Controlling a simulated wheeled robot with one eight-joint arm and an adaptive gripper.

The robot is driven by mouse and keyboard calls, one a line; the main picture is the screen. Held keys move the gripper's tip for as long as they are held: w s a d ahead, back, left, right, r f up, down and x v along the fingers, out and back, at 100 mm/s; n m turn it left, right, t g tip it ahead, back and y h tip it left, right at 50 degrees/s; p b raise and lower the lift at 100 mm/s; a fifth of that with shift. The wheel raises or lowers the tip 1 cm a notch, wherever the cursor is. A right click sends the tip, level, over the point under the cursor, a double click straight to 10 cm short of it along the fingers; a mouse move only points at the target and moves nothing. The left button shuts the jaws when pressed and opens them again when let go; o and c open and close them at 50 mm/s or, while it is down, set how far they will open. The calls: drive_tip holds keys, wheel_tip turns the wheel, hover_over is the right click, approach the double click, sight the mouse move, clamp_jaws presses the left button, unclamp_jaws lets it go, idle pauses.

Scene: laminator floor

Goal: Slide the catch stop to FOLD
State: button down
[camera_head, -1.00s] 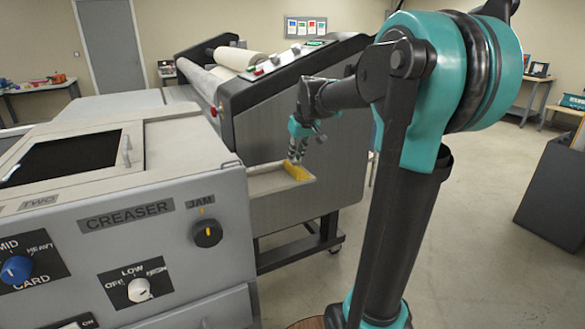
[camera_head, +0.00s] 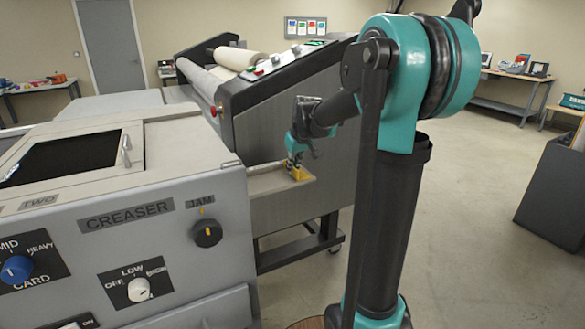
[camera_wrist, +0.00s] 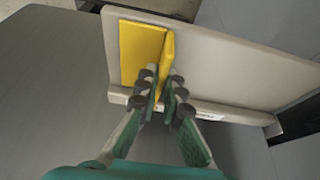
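The catch stop (camera_head: 303,174) is a yellow piece with a flat plate and an upright fin. It sits on the pale catch tray (camera_head: 270,183) at the creaser's right end. In the wrist view the catch stop (camera_wrist: 138,52) is near the left end of the tray (camera_wrist: 235,68). My gripper (camera_wrist: 162,80) is at the fin, one finger on each side, with a narrow gap between the fingers. Whether either finger touches the fin is unclear. A small label (camera_wrist: 205,116) on the tray's front lip cannot be read, and no FOLD mark is legible.
The grey creaser cabinet (camera_head: 130,222) with its knobs stands left of the tray. The large laminator (camera_head: 290,110) with rolls stands behind it. A dark bin (camera_head: 555,195) is at far right. The floor between is clear.

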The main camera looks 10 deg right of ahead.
idle(0.3)
drive_tip(key=s+a, duration=0.1)
drive_tip(key=a, duration=0.2)
drive_tip(key=s+a, duration=0.1)
drive_tip(key=a, duration=0.2)
drive_tip(key=s+a, duration=0.1)
drive_tip(key=a, duration=0.3)
drive_tip(key=shift+s, duration=0.1)
drive_tip(key=c, duration=1.9)
unclamp_jaws()
drive_tip(key=shift+a, duration=0.1)
drive_tip(key=shift+c, duration=0.2)
drive_tip(key=v, duration=1.2)
